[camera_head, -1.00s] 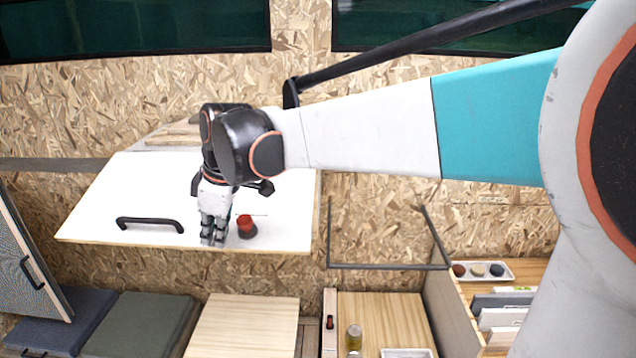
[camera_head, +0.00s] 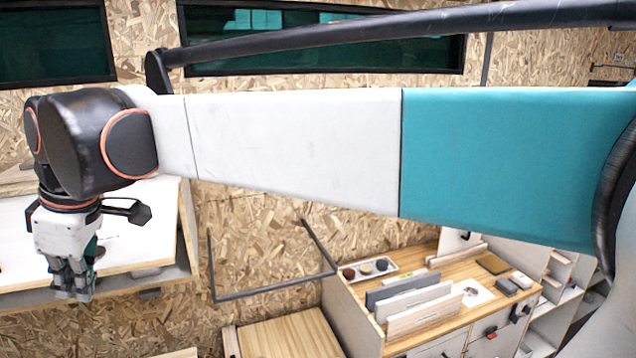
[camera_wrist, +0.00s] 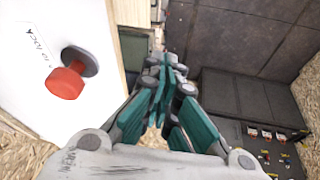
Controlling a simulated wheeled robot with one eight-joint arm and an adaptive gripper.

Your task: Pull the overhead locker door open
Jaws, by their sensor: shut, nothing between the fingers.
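The white overhead locker door (camera_head: 160,215) is at the left edge of the head view, partly cut off and partly behind my gripper. A grey locker part shows below its wooden edge; how far it stands open I cannot tell. In the wrist view the white panel (camera_wrist: 95,30) fills the upper left, with a red knob (camera_wrist: 65,82) on it. The door's black handle is not in view now. My gripper (camera_head: 72,293) points down in front of the door's lower edge. In the wrist view its fingers (camera_wrist: 163,68) are shut and empty, beside the panel's edge.
A dark bar frame (camera_head: 275,288) juts from the chipboard wall right of the locker. A wooden counter (camera_head: 410,262) with a tray and upright panels stands at lower right. Dark cabinets (camera_wrist: 245,95) fill the right of the wrist view.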

